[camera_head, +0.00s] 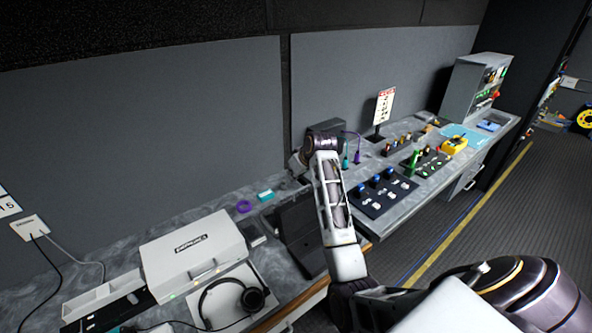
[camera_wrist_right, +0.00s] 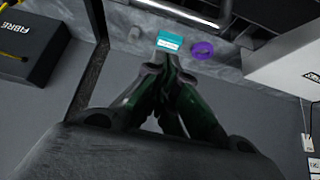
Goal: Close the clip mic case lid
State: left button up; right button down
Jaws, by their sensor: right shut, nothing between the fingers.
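A dark case (camera_head: 299,232), which looks like the clip mic case, lies on the grey counter in the middle of the head view. My right forearm partly covers it, and I cannot tell clearly how its lid stands. A dark case edge with a bright rim shows at the top of the right wrist view (camera_wrist_right: 185,12). My right gripper (camera_head: 298,168) is above the counter, behind the case, and mostly hidden by its own wrist. In the wrist view the gripper's fingers (camera_wrist_right: 168,62) are together and empty, pointing towards a teal block. My left gripper is not in view.
The teal block (camera_head: 265,195) and a purple ring (camera_head: 243,206) lie left of my gripper. A white case (camera_head: 193,249) and headphones (camera_head: 232,300) are at the front left. Button panels (camera_head: 380,193) stand to the right. A black box (camera_wrist_right: 40,42) shows in the wrist view.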

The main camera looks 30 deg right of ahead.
jog(key=s+p, duration=0.1)
jog(key=s+f, duration=0.1)
jog(key=s, duration=0.1)
jog(key=shift+d+f+p, duration=0.15)
jog(key=shift+p, duration=0.2)
dwell(0.4)
jog(key=shift+w, duration=0.1)
dwell(0.4)
